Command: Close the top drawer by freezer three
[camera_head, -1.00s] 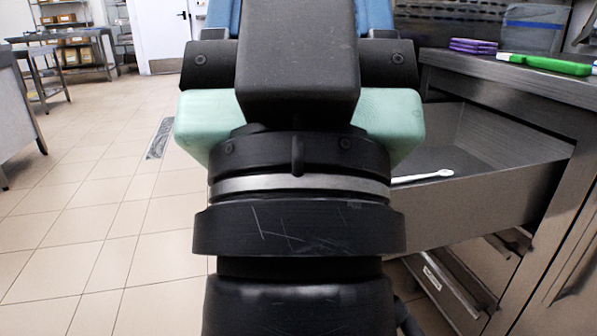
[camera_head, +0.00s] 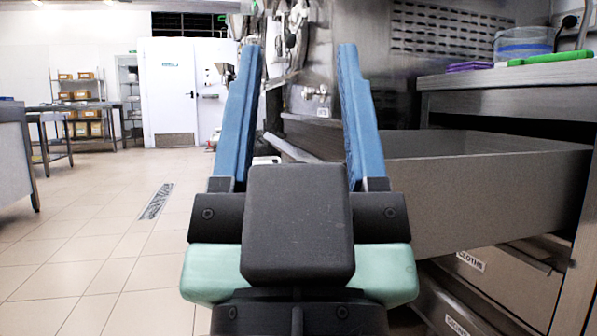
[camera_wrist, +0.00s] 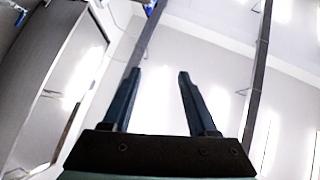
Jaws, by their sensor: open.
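The top drawer (camera_head: 480,195) is a grey metal drawer pulled out from under the steel counter at the right of the head view. Its long side wall faces me, and its inside is mostly hidden at this low angle. My gripper (camera_head: 303,60) is open and empty, its two blue fingers pointing up and apart. It stands to the left of the drawer in the picture; the right finger overlaps the drawer's left end in view, and I cannot tell whether they touch. The wrist view shows the open fingers (camera_wrist: 158,75) against the ceiling, without the drawer.
Below are a drawer labelled CLOTHS (camera_head: 510,280) and another labelled drawer partly in view. The counter (camera_head: 520,80) holds a green-handled item (camera_head: 550,58), purple items and a clear container (camera_head: 522,42). Tiled floor (camera_head: 90,230) is free at left, with a drain grate (camera_head: 157,201).

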